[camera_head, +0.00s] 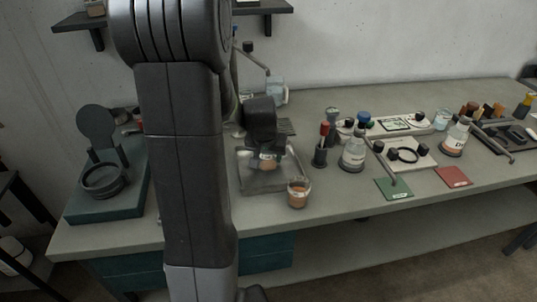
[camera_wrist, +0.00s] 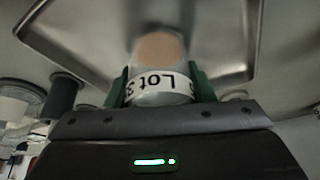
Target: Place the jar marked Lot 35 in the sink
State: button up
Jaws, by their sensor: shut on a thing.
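My gripper (camera_head: 266,152) points down over the metal sink (camera_head: 262,187), left of the middle of the counter. In the wrist view the gripper's green fingers (camera_wrist: 160,88) are shut on a small jar (camera_wrist: 158,97). Its white label reads "Lot 3", with the last digit hidden by a finger. A tan round patch shows at the jar's far end. The jar also shows under the gripper in the head view (camera_head: 267,163). The sink basin (camera_wrist: 75,40) fills the background of the wrist view. I cannot tell whether the jar touches its floor.
A jar with orange-brown contents (camera_head: 298,193) stands just right of the sink. A dark cup with tools (camera_head: 320,157) and a labelled bottle (camera_head: 353,155) stand further right. Green (camera_head: 394,188) and red (camera_head: 453,177) mats lie near the front. A teal-based device (camera_head: 105,190) is at left.

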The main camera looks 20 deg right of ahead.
jog(key=shift+f, duration=0.15)
jog(key=o, duration=1.1)
jog(key=shift+s+r, duration=0.1)
jog(key=shift+r, duration=0.6)
jog(key=v, duration=1.1)
